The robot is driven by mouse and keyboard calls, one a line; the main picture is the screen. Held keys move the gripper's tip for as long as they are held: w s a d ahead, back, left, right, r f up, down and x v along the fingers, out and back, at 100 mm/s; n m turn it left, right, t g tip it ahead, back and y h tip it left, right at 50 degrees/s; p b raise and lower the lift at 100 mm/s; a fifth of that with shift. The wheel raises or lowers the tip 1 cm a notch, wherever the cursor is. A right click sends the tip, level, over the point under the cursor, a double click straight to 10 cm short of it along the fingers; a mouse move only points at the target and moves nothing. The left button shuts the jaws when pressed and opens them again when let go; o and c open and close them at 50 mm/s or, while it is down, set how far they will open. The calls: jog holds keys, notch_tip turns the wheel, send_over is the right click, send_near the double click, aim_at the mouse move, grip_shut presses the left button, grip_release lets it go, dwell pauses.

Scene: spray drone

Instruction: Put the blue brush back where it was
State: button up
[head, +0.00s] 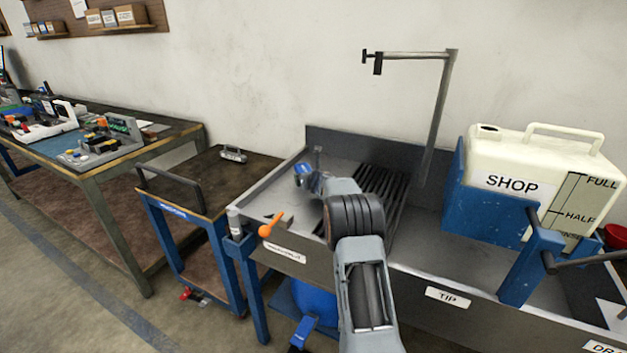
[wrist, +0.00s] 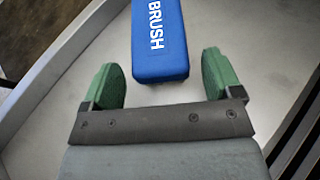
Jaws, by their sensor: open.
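The blue brush (wrist: 160,45) shows in the wrist view as a blue block with "BRUSH" in white letters. It lies on the grey metal floor of the sink tray (wrist: 70,125), its near end just ahead of and between my fingertips. My gripper (wrist: 170,80) is open, with one green finger on each side and clear gaps to the brush. In the head view the brush (head: 303,169) is a small blue patch at the end of my arm. My fingers are hard to make out there.
A slatted black grate (head: 378,190) lies right of my gripper. A bent metal pipe (head: 438,110) rises behind it. A white "SHOP" tank (head: 540,170) sits in a blue holder at the right. An orange-handled lever (head: 267,230) is on the tray's front left. A cart (head: 215,180) stands left.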

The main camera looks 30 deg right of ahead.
jog(key=b+v, duration=0.2)
jog(key=v, duration=0.9)
jog(key=shift+s+a+b, duration=0.1)
jog(key=shift+s+b, duration=0.25)
jog(key=shift+s, duration=0.05)
